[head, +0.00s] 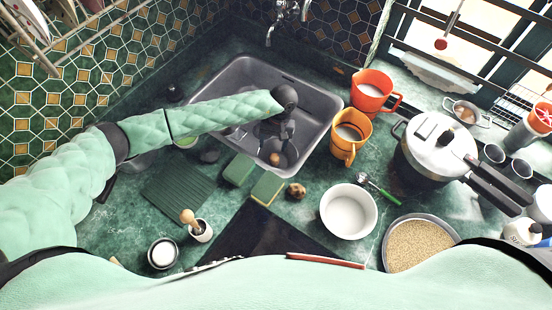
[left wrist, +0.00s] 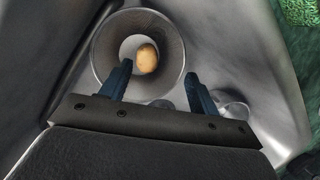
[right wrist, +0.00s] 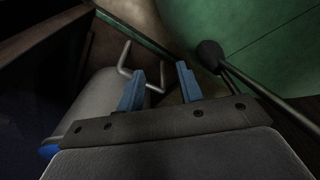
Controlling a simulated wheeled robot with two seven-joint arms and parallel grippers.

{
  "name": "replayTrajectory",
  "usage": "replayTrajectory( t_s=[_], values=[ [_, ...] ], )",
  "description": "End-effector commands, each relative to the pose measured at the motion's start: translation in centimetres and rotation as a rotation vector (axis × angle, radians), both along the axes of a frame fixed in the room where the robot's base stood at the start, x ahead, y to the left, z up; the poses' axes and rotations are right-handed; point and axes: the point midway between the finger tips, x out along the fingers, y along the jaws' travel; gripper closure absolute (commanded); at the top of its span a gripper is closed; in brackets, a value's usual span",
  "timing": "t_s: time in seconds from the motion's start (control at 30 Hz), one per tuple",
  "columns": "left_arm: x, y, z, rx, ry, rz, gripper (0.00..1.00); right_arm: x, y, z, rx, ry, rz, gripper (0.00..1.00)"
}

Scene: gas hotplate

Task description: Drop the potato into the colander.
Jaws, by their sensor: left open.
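The potato (left wrist: 147,58) is a small tan oval lying at the bottom of a round, deep grey vessel (left wrist: 172,32), which looks like the colander. In the head view the potato (head: 275,159) shows as a small tan spot inside the dark colander (head: 291,152) in the sink. My left gripper (left wrist: 158,70) is open and empty, its fingers apart at the vessel's near rim. In the head view my left gripper (head: 284,134) hangs over the sink, partly hidden by its own wrist. My right gripper (right wrist: 160,72) is open and empty, outside the head view.
The grey sink (head: 325,97) surrounds the colander. Green sponges (head: 267,188) and a brown lump (head: 296,190) lie at its front edge. Orange jugs (head: 350,135), a white bowl (head: 349,212) and a pressure cooker (head: 431,150) stand to the right. A grey cylinder (right wrist: 88,105) is near my right gripper.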

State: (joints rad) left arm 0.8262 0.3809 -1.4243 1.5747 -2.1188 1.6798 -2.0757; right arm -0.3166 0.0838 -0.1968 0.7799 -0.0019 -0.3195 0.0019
Motion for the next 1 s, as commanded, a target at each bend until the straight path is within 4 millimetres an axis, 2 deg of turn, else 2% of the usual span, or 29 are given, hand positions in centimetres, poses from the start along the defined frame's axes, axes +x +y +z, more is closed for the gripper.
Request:
replayTrajectory(
  t_s=[0.23, 0.5, 0.7, 1.0],
  values=[
    [0.3, -0.2, 0.9, 0.0, -0.002, 0.0, 0.39, 0.0, 0.0, -0.1, 0.0, 0.001, 0.0, 0.64],
    [1.2, -0.9, 4.8, -0.001, -0.002, -0.001, 0.39, 0.7, 0.2, -0.2, 0.001, -0.004, 0.001, 0.64],
    [1.7, -1.3, 6.8, 0.0, -0.001, -0.001, 0.39, 1.8, 0.3, 0.1, 0.001, -0.011, 0.001, 0.64],
    [1.8, -1.4, 7.5, 0.0, 0.001, 0.0, 0.39, 2.1, 0.1, 0.3, 0.0, -0.015, 0.002, 0.64]
  ],
)
